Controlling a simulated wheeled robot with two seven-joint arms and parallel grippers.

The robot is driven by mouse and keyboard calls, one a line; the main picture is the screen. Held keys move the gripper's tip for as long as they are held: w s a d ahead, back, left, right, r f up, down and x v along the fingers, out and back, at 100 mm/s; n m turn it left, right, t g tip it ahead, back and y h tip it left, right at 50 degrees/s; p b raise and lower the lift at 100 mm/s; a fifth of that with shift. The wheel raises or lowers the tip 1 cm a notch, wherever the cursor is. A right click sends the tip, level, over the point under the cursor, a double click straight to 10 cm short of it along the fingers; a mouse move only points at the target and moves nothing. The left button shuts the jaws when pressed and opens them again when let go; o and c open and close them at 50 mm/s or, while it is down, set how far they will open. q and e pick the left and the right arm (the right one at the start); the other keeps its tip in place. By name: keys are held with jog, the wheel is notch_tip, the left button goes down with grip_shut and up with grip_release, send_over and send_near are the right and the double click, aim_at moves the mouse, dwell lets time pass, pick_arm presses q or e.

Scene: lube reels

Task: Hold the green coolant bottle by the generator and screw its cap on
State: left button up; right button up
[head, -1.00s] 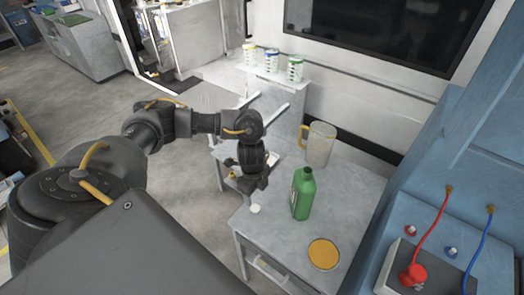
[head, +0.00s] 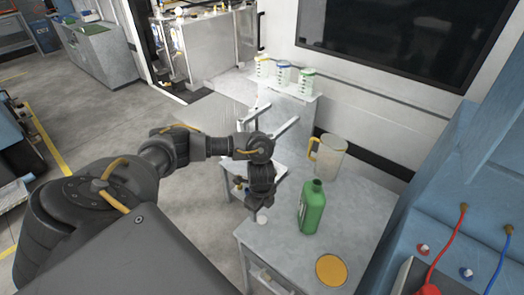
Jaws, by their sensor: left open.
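The green coolant bottle (head: 312,208) stands upright on the grey table (head: 363,209), its mouth uncovered. A small white cap (head: 262,219) is near the table's left edge, left of the bottle. My left gripper (head: 258,205) points down just above the cap. It is open, and its fingers are small and dark, so I cannot tell whether they reach around the cap. My right gripper is not in view. The generator cannot be made out for certain.
A clear jug (head: 328,157) with a yellow handle stands behind the bottle. An orange-yellow disc (head: 331,270) lies in front of it. Several white containers with coloured lids (head: 283,74) stand on a ledge behind. A blue unit with red and blue cables (head: 446,245) borders the right.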

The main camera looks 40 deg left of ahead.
aim_at(261, 219)
pick_arm(q)
jog(key=shift+f, duration=0.1)
jog(key=shift+f, duration=2.45)
jog(key=shift+c, duration=0.4)
jog(key=c, duration=1)
